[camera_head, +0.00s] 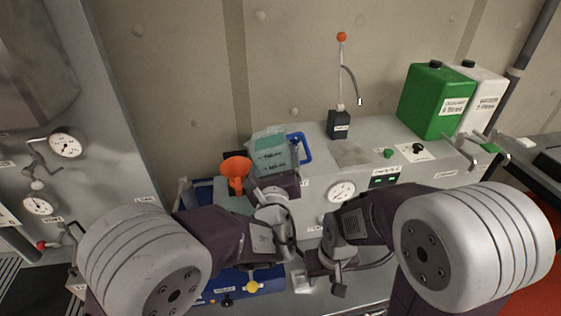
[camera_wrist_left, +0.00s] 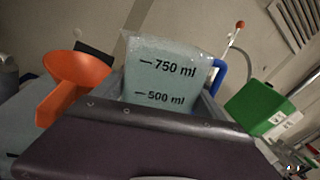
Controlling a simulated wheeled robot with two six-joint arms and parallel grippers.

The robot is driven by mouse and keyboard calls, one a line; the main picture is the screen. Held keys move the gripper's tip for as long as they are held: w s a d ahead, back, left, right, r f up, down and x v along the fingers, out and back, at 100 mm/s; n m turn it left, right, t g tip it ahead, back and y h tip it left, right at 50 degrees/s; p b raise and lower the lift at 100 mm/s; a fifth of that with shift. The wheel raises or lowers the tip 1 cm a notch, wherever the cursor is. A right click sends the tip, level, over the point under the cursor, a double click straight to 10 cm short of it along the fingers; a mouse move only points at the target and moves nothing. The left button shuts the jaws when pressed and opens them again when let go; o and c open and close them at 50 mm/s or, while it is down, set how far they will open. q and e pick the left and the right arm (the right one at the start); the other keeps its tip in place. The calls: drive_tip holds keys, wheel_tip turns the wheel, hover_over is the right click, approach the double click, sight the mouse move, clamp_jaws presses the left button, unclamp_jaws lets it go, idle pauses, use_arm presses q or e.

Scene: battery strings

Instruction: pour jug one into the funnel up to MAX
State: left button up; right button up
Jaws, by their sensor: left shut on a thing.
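A translucent blue-green jug (camera_head: 269,152) with a blue handle (camera_head: 304,148) is held up by my left gripper (camera_head: 273,187), which is shut on it. In the left wrist view the jug (camera_wrist_left: 165,72) shows 500 ml and 750 ml marks; its liquid level is unclear. An orange funnel (camera_head: 235,170) is just left of the jug, and also left of it in the left wrist view (camera_wrist_left: 78,72). No stream shows between them. The MAX mark is not visible. My right gripper (camera_head: 321,277) is low in the middle; its opening is unclear.
A green canister (camera_head: 436,101) and a white one (camera_head: 486,92) stand at the back right. A black device with an orange-tipped rod (camera_head: 340,122) stands on the grey cabinet. A blue tray (camera_head: 262,280) lies under my arms. A gauge panel (camera_head: 90,110) is at left.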

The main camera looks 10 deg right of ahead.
use_arm(q)
drive_tip(key=shift+s+r, duration=0.15)
drive_tip(key=shift+r, duration=0.15)
drive_tip(key=shift+w+d+f+b, duration=0.1)
drive_tip(key=shift+w+f+b, duration=0.1)
drive_tip(key=shift+b, duration=0.25)
drive_tip(key=shift+s+r+n+b, duration=0.15)
drive_tip(key=shift+n+b, duration=0.35)
drive_tip(key=shift+b, duration=0.25)
drive_tip(key=shift+n+b, duration=0.3)
drive_tip(key=shift+r, duration=0.1)
drive_tip(key=shift+r+n+b, duration=0.1)
drive_tip(key=shift+n+b, duration=0.2)
drive_tip(key=shift+b, duration=0.3)
drive_tip(key=shift+d+r+n+b, duration=0.1)
drive_tip(key=shift+r+n+b, duration=0.3)
drive_tip(key=shift+b, duration=0.1)
idle(0.8)
